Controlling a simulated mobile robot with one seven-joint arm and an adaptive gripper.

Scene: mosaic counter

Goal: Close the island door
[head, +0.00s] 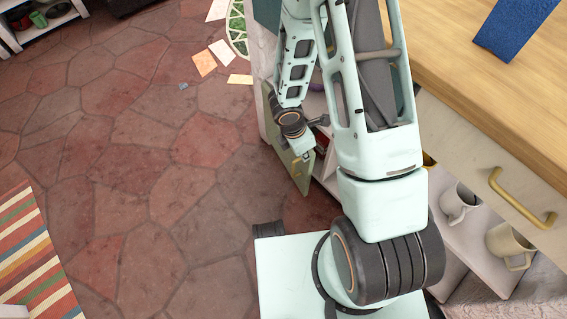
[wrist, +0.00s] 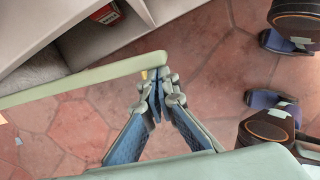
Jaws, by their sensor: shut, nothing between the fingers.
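The island door (head: 298,171) is a thin pale green panel. It stands open, swung out from the front of the island over the floor. In the wrist view its top edge (wrist: 75,82) runs from the left to the middle of the picture. My gripper (wrist: 155,82) is shut and empty, with its blue fingertips close by the free end of the door. I cannot tell whether they touch it. In the head view my wrist covers part of the door and hides the fingertips.
The island has a wooden top (head: 480,95), a drawer with a brass handle (head: 522,198), and open shelves holding mugs (head: 459,201). A red item (wrist: 105,12) sits inside the island. Loose tiles (head: 204,63) and a striped rug (head: 38,255) lie on the stone floor, which is otherwise clear at left.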

